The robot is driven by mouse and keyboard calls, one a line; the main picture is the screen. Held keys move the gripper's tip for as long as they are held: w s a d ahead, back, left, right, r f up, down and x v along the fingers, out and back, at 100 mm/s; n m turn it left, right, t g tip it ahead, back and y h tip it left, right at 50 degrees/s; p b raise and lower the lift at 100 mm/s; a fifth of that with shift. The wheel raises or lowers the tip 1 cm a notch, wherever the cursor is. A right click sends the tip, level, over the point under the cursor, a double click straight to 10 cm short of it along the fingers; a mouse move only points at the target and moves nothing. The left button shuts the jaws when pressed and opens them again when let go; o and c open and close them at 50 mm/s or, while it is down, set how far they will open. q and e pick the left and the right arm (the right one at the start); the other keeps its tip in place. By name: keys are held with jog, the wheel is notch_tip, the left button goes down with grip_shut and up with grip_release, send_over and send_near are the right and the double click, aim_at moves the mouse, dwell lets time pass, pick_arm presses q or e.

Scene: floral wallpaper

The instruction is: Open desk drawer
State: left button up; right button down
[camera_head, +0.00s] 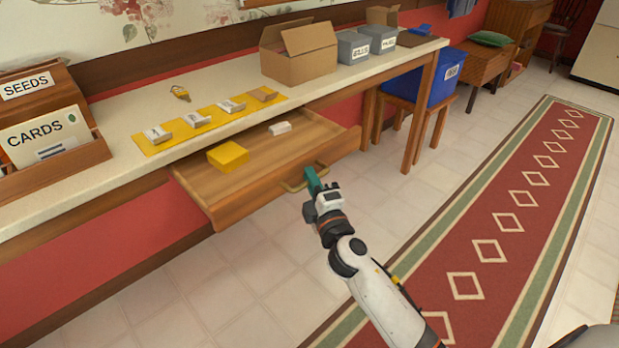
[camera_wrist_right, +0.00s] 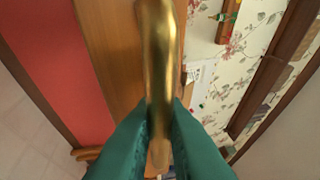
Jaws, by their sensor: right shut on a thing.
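The wooden desk drawer (camera_head: 262,160) is pulled out from under the pale desk top (camera_head: 115,114). A yellow box (camera_head: 228,156) and a small white block (camera_head: 279,128) lie inside it. My right gripper (camera_head: 314,182) has teal fingers and is shut on the brass drawer handle (camera_head: 294,186) at the drawer front. In the right wrist view the handle (camera_wrist_right: 158,60) runs between the two teal fingers (camera_wrist_right: 160,140). My left gripper is not in view.
On the desk are a seed-card box (camera_head: 52,168), a yellow mat (camera_head: 160,147) with several packets, and an open cardboard box (camera_head: 299,62). A blue bin (camera_head: 440,80) stands on a stool at right. Tiled floor and a red rug (camera_head: 500,225) lie open in front.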

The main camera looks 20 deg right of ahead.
jog(key=shift+f, duration=0.1)
jog(key=c, duration=1.8)
grip_release()
jog(key=shift+o, duration=0.2)
jog(key=s+f+b, duration=0.1)
jog(key=s+f, duration=0.1)
jog(key=s, duration=0.9)
jog(key=shift+s+a, duration=0.3)
jog(key=shift+s, duration=0.1)
